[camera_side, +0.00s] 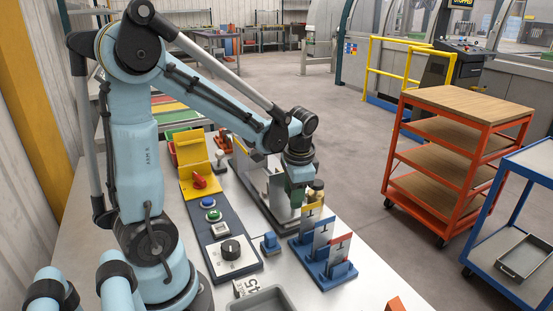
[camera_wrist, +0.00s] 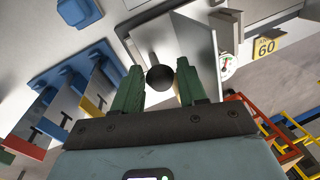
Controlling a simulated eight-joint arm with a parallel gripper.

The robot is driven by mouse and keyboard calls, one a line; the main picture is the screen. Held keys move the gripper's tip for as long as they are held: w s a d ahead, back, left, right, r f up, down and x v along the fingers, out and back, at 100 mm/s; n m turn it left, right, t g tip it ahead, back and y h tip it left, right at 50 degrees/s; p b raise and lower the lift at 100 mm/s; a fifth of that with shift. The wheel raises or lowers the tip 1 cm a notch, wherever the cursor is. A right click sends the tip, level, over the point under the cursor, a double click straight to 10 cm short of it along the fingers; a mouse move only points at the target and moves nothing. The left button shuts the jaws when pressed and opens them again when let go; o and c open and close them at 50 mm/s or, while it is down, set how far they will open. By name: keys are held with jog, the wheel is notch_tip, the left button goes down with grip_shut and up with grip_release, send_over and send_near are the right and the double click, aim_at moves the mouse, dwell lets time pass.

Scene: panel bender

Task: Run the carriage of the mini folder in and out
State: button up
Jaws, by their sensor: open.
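The mini folder (camera_side: 274,190) is a grey metal device with an upright plate and a long base on the bench, partly hidden behind my gripper. My gripper (camera_side: 296,200) points down at its near end, with green fingers. In the wrist view, my gripper (camera_wrist: 158,68) is open, with one finger on each side of a round black knob (camera_wrist: 160,78). I see no clear contact between the fingers and the knob. The folder's pale metal plates (camera_wrist: 185,42) show just beyond the fingertips. I cannot tell how far in or out the carriage stands.
A control strip (camera_side: 228,240) with buttons and a black dial lies to the left. A small blue block (camera_side: 270,243) sits between them. A grey tray (camera_side: 265,301) is at the front.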

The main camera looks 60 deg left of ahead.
jog(key=shift+a+f, duration=0.1)
jog(key=shift+f, duration=0.5)
grip_shut()
jog(key=a, duration=0.8)
jog(key=shift+a, duration=0.2)
grip_release()
notch_tip(320, 180, up, 12)
jog(key=d, duration=0.2)
jog(key=shift+s+d, duration=0.2)
